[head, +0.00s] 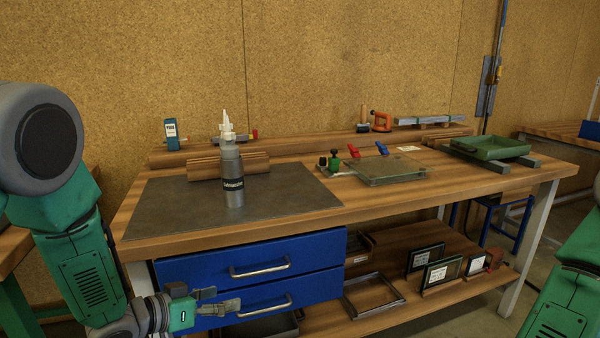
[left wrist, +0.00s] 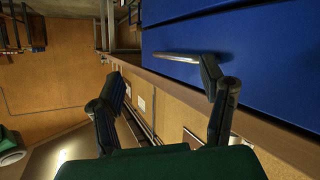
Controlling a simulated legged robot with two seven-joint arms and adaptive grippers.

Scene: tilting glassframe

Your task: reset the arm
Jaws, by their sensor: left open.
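My left gripper (head: 214,301) is in front of the blue drawers at the lower left of the head view. In the left wrist view, its two dark fingers (left wrist: 165,88) stand apart with nothing between them. A blue drawer front with a metal handle (left wrist: 185,58) shows just beyond them; whether the fingers touch it I cannot tell. My left arm (head: 85,270), green and grey, hangs bent along the left edge of the head view. Part of my right arm (head: 565,300) shows at the lower right; its gripper is out of the picture.
The workbench (head: 400,200) carries a dark mat (head: 160,208), a grey bottle (head: 232,175), a glass frame (head: 385,168) and a green tray (head: 490,148). The blue drawers (head: 320,260) sit below its left half. A lower shelf (head: 400,312) holds small frames. Open floor shows at the right.

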